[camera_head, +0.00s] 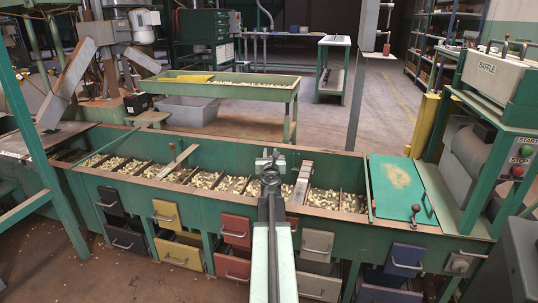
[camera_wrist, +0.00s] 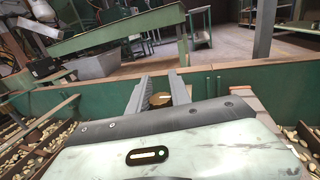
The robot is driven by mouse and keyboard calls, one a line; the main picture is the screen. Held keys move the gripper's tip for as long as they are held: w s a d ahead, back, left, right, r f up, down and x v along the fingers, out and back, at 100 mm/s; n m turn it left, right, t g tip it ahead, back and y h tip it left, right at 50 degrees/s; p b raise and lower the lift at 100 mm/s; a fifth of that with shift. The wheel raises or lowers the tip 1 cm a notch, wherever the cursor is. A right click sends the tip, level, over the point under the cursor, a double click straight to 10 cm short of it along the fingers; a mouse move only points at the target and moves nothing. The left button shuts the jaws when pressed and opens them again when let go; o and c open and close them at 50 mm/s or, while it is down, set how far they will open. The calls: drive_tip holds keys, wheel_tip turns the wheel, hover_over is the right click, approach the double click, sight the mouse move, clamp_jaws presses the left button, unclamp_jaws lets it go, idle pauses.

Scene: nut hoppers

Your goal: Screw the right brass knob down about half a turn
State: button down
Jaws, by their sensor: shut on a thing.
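My gripper (camera_head: 269,160) is at the far end of my outstretched arm, over the middle of the long green hopper trough (camera_head: 225,150). In the wrist view its two grey fingers (camera_wrist: 163,92) point away toward the trough's far wall. They are shut on a round brass knob (camera_wrist: 158,99), which shows between them. The knob's lower part is hidden behind my gripper's body, and I cannot tell how far down it is screwed. In the head view my gripper and arm hide the knob. No second brass knob can be made out clearly.
Nuts lie in the trough's compartments, between dividers. A pale slat (camera_head: 302,182) stands just right of my gripper and a wooden slat (camera_head: 172,160) farther left. Coloured drawers, such as a yellow one (camera_head: 166,213), line the front. A green lid (camera_head: 395,188) covers the right end.

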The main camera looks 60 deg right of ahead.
drive_tip(key=c, duration=1.2)
unclamp_jaws()
drive_tip(key=v, duration=0.8)
drive_tip(key=shift+w, duration=0.1)
drive_tip(key=shift+f, duration=0.1)
